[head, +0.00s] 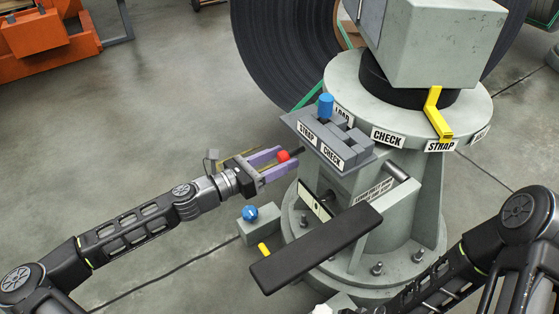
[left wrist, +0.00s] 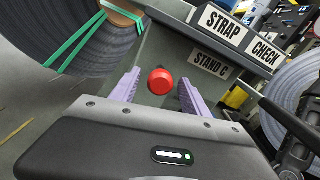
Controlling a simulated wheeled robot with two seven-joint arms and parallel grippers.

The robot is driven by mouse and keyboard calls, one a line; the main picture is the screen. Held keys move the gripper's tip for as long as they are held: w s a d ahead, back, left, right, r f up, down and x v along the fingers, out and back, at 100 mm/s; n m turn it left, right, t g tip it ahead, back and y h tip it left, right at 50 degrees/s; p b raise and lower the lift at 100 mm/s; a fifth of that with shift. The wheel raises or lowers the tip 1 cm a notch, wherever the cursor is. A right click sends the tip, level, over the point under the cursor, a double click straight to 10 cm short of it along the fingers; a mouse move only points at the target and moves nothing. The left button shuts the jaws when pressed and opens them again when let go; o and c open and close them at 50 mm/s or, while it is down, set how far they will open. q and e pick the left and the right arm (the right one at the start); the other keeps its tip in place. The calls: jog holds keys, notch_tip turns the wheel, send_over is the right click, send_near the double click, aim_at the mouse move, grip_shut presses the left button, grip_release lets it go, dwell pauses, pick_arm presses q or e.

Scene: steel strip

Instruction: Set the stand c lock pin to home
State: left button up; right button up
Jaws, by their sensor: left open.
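A red knob (head: 283,156), which looks like the lock pin's head, sits on a short dark rod at the left side of the stand's shift plate (head: 330,150). My left gripper (head: 279,162) is open, with its purple fingers on either side of the knob. The rod's far end is hidden. My right arm enters at the lower right, but its gripper is not visible.
A blue-capped lever (head: 325,107) stands in the slotted plate. The yellow pointer (head: 435,115) is at the STRAP label. A black pedal-like bar (head: 318,248) juts out low in front. Open floor lies left.

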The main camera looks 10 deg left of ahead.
pick_arm(q)
jog(key=shift+c, duration=0.2)
grip_shut()
dwell(0.3)
dwell(0.8)
